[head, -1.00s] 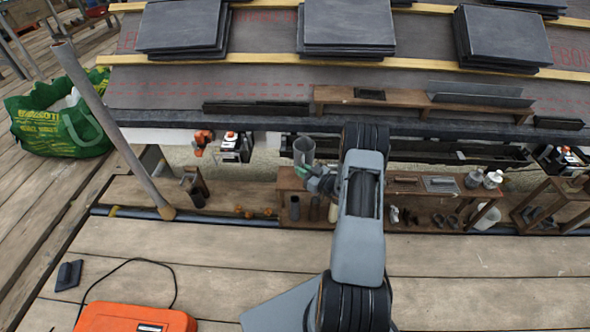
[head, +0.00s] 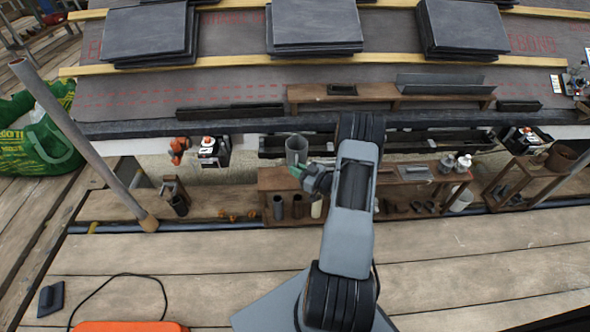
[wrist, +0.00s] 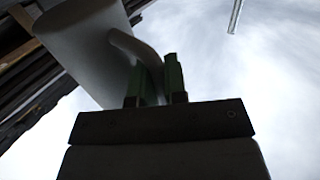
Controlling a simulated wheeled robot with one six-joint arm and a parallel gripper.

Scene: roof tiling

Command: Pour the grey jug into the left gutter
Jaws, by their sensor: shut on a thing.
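The grey jug (head: 296,149) is upright, held off the deck in the head view. My gripper (head: 305,172) is shut on its handle; in the wrist view the green fingers (wrist: 156,84) close around the handle and the jug body (wrist: 82,38) rises up and left. A dark gutter trough, the left one (head: 270,147), runs along the eave behind the jug, which hides part of it. Another dark trough, the right one (head: 440,142), lies beyond my arm. I cannot tell the gap between jug and left gutter, nor see inside the jug.
A wooden shelf (head: 265,180) with bottles and tools stands below the eave. A black-and-white device (head: 209,152) and an orange tool (head: 179,147) hang left of the left gutter. A slanted grey pole (head: 85,145) stands at left. The near deck planks are mostly clear.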

